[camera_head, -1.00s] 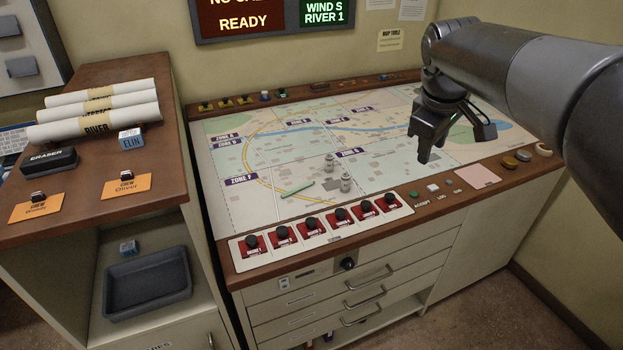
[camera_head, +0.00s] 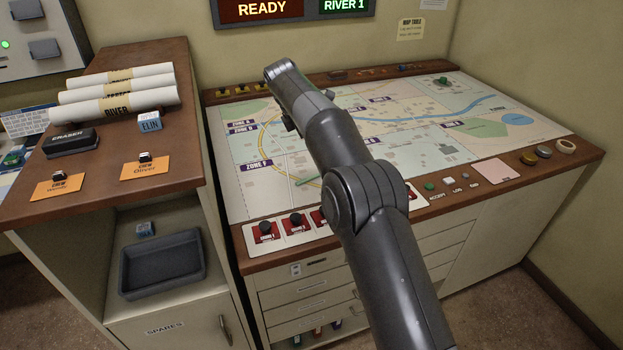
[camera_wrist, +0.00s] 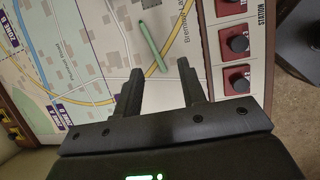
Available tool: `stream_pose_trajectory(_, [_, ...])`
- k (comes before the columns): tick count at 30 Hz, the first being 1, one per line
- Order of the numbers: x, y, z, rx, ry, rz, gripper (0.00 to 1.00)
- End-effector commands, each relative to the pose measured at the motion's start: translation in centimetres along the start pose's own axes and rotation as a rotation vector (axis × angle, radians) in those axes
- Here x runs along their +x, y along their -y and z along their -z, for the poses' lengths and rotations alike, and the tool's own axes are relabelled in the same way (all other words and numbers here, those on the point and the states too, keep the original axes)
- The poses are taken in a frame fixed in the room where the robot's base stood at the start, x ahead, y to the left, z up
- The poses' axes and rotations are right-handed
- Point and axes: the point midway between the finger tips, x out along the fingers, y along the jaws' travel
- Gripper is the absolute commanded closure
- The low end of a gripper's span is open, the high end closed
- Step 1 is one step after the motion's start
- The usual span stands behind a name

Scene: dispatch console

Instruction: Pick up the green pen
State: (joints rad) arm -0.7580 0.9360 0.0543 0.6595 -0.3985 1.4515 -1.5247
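The green pen (camera_head: 307,181) lies on the map table (camera_head: 240,205) near the Zone F label, partly beside my arm in the head view. In the wrist view the pen (camera_wrist: 153,46) lies slantwise on the map, beyond the fingertips. My gripper (camera_wrist: 163,84) is open, its two fingers apart with nothing between them. The pen lies ahead of the gap and is not touched. In the head view my arm hides most of the gripper.
Red station buttons with black knobs (camera_wrist: 238,43) line the map's front edge, right of the pen in the wrist view. A wooden cabinet with rolled maps (camera_head: 125,103) and an eraser (camera_head: 70,141) stands left. The map around the pen looks clear.

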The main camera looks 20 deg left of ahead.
Motion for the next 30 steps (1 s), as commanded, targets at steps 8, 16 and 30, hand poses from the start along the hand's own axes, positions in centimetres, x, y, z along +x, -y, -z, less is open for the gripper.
stream_pose_trajectory(8, [3.7, -2.1, 6.8, -0.213, 0.026, 0.015, 0.63])
stream_pose_trajectory(16, [6.7, -2.1, 7.5, -0.242, 0.030, 0.021, 0.63])
stream_pose_trajectory(30, [11.2, -2.0, 7.3, -0.239, 0.030, 0.019, 0.63])
